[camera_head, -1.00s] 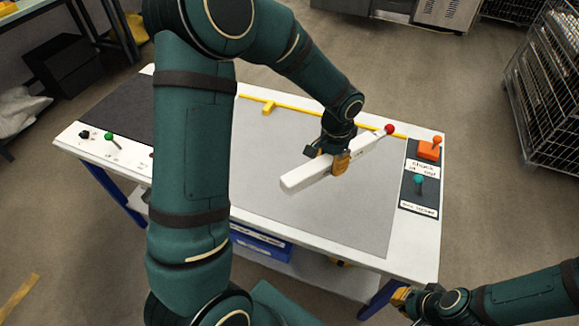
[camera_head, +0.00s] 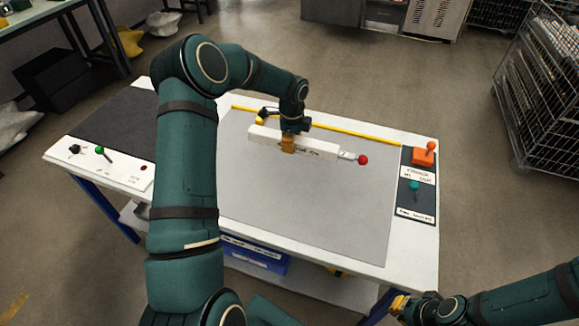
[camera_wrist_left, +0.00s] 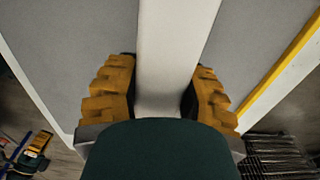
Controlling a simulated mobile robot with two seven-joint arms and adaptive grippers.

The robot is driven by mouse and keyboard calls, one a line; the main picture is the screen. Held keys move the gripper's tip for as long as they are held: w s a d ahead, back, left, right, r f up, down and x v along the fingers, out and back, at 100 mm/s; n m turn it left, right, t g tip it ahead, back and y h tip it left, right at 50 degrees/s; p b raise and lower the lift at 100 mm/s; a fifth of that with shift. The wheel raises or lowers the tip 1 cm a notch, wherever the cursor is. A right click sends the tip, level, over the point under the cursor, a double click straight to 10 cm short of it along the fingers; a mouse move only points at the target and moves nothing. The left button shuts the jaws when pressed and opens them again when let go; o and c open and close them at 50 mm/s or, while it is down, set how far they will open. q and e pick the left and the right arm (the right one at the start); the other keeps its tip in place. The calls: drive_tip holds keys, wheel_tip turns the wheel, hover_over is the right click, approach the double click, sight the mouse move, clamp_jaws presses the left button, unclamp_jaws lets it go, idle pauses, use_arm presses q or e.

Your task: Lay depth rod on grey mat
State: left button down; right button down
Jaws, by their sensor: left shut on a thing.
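The depth rod, a long white bar (camera_head: 320,150) with a red ball (camera_head: 362,160) at its right end, lies across the far part of the grey mat (camera_head: 310,210). My left gripper (camera_head: 288,146) is shut around the middle of the bar from above. In the left wrist view the bar (camera_wrist_left: 170,50) runs between the orange fingers of this gripper (camera_wrist_left: 165,95). I cannot tell whether the bar touches the mat. My right gripper (camera_head: 399,303) is at the lower right, clear of the table; its fingers are too small to read.
A yellow strip (camera_head: 350,134) runs along the mat's far side, close behind the bar. An orange block with a ball knob (camera_head: 424,155) and a teal-knobbed lever (camera_head: 415,187) stand at the right. A dark mat (camera_head: 115,118) is at the left. The grey mat's front is clear.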

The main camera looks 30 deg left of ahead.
sight(292, 165)
use_arm(q)
wheel_tip(292, 165, down, 8)
drive_tip(key=shift+r+b, duration=0.15)
drive_tip(key=shift+b, duration=0.6)
drive_tip(key=c, duration=0.6)
unclamp_jaws()
wheel_tip(292, 165, up, 12)
drive_tip(key=shift+p, duration=1.15)
